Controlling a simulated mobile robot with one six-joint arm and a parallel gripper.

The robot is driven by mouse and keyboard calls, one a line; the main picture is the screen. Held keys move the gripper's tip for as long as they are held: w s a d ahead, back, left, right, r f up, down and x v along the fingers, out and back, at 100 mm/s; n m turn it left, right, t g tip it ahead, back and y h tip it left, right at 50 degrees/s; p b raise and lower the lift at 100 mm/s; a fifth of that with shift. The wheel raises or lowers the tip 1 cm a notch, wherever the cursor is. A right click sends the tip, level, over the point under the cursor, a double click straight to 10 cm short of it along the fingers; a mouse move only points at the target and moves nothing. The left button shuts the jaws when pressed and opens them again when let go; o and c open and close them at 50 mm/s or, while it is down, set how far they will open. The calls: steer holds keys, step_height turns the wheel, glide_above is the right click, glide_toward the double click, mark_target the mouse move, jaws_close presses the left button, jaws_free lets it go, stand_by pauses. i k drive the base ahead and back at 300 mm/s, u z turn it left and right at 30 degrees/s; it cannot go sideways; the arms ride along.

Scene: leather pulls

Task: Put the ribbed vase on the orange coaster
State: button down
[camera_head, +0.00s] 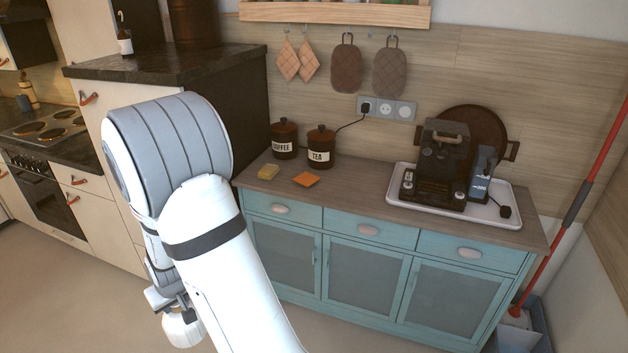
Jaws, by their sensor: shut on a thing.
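My gripper (172,304) is at the lower left, in front of the cabinets and well below the countertop's height in the picture. It is shut on a pale rounded thing, which seems to be the ribbed vase (183,329). My own arm hides part of the vase, and its ribs are hard to make out. The orange coaster (306,179) lies flat on the wooden top of the blue sideboard, with nothing on it. The gripper and vase are apart from the coaster, to its lower left in the picture.
A yellow coaster-like piece (268,172) lies left of the orange coaster. The coffee canister (284,140) and tea canister (320,147) stand behind. A white tray (401,180) with a dark coffee machine (437,160) is on the right. The sideboard top (352,187) between is clear.

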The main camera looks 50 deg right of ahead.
mark_target(307, 178)
steer(key=z, duration=0.4)
steer(key=i, duration=0.2)
steer(key=z, duration=0.85)
